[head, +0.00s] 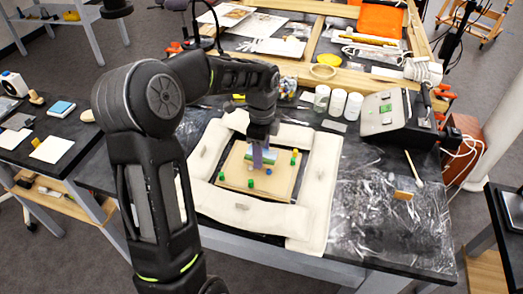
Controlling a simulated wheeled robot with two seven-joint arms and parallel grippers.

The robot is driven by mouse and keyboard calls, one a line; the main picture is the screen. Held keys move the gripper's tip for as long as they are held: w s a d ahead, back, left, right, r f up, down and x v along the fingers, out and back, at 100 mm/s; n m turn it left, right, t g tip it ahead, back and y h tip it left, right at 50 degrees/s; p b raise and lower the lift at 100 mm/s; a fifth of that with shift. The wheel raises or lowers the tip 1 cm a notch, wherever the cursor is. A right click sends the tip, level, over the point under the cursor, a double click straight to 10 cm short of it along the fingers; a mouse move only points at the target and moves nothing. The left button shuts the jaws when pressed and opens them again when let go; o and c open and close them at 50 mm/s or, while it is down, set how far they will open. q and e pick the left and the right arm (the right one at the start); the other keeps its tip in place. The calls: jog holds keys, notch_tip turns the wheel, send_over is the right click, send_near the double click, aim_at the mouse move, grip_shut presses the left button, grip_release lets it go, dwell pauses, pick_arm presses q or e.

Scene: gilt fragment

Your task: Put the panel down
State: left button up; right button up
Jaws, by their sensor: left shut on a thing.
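My left gripper (262,157) points down over the middle of the work table and is shut on a small panel (270,158) with a blue and green painted face. The gripper hides part of the panel. Below it is a tan board (232,178) with several green, yellow and blue pegs or knobs around the panel. I cannot tell whether the panel touches the board or hangs just above it. Cream padded cushions (318,185) lie around the board on all sides. My right gripper is not in view.
White-lidded jars (337,103) and a grey device (385,112) stand behind to the right. A swab-like stick (413,167) and a small wooden block (403,195) lie on the plastic-covered right side of the table, which is otherwise mostly clear. A wooden frame (300,70) lies behind.

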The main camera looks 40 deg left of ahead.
pick_arm(q)
jog(key=shift+f, duration=0.45)
jog(key=o, duration=1.4)
jog(key=shift+c, duration=0.2)
jog(key=shift+r, duration=0.7)
notch_tip(320, 180, up, 12)
jog(key=shift+f, duration=0.1)
